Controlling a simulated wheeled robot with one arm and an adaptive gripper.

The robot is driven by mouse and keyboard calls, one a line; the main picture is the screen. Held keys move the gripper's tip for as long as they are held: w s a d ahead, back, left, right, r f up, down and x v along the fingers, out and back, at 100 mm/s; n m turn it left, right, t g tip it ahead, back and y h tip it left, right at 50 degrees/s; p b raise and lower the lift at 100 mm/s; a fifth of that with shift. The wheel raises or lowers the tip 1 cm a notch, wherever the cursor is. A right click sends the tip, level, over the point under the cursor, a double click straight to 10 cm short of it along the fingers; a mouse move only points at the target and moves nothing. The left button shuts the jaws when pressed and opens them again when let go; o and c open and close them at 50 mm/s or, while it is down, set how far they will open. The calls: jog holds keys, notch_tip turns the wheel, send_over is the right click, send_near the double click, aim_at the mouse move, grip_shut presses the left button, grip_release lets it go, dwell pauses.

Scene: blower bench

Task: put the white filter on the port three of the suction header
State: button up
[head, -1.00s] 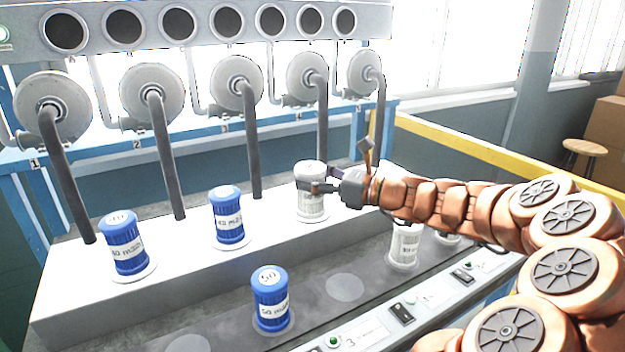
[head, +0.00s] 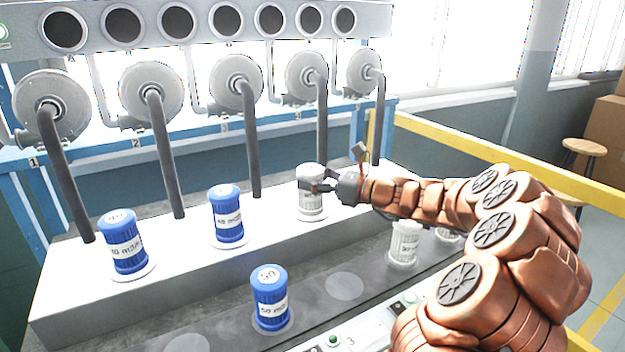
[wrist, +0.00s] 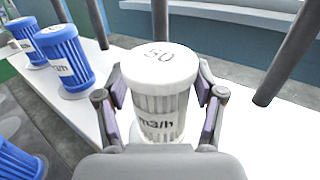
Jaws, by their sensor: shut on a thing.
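The white filter (head: 311,178) is upright between the jaws of my gripper (head: 320,187), which is shut on it. In the wrist view the white filter (wrist: 160,78) shows "50" on its lid and an "m3/h" label, with a jaw (wrist: 162,105) on each side. It is at the third place from the left on the long white header ledge (head: 270,225), to the right of two blue filters. Its base seems at the ledge surface, but whether it touches or is seated on port three I cannot tell. The wrist view hides its underside.
Blue filters stand on the ledge at the first (head: 124,242) and second (head: 228,215) places. On the lower dark shelf (head: 215,320) are a blue filter (head: 269,298), an empty pale disc (head: 345,287) and a white filter (head: 405,242). Grey pipes (head: 322,125) hang behind the ledge.

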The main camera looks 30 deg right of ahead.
jog(key=shift+f, duration=0.1)
jog(key=o, duration=1.3)
jog(key=shift+s+d, duration=0.15)
jog(key=shift+s, duration=0.05)
jog(key=v, duration=1.1)
jog(key=shift+s+d, duration=0.1)
jog(key=shift+s, duration=0.2)
